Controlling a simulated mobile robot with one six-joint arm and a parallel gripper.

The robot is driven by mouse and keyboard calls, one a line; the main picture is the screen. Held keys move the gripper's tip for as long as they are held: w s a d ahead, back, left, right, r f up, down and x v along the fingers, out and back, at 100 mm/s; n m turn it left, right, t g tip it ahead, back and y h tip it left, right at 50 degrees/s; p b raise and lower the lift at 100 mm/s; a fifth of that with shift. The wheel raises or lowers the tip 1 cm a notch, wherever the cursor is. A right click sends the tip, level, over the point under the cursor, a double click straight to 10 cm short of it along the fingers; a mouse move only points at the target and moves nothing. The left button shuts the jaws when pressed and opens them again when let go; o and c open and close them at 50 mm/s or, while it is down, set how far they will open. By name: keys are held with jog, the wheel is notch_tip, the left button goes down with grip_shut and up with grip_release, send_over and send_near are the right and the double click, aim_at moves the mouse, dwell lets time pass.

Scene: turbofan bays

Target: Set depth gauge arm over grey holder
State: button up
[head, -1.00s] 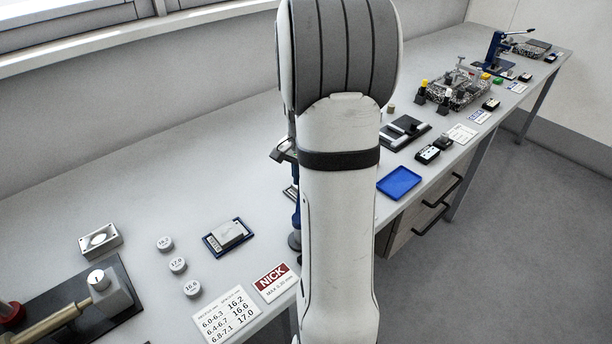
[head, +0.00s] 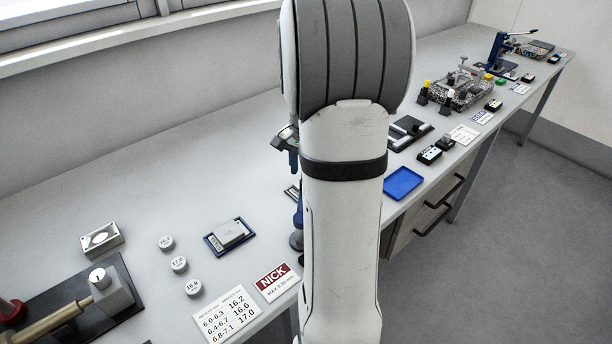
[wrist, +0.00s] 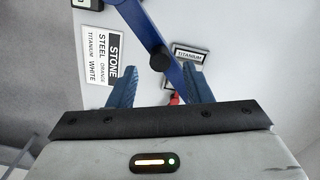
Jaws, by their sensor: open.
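In the wrist view a blue bar with a black round knob (wrist: 161,59) runs diagonally between my fingers; it looks like the depth gauge arm. My gripper (wrist: 160,78) is open, with one blue-grey finger on each side of the bar. I cannot tell whether either finger touches it. A grey block (head: 231,233) lies on a blue-edged base on the bench. I cannot tell whether it is the grey holder.
White labelled discs (head: 179,264), a rule card (head: 225,313) and a NICK sign (head: 275,282) lie left of my arm. A blue tray (head: 403,183) is at the right. A STONE/STEEL/TITANIUM sign (wrist: 102,57) and a small red part (wrist: 174,98) show in the wrist view.

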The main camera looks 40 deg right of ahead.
jog(key=shift+r, duration=2.4)
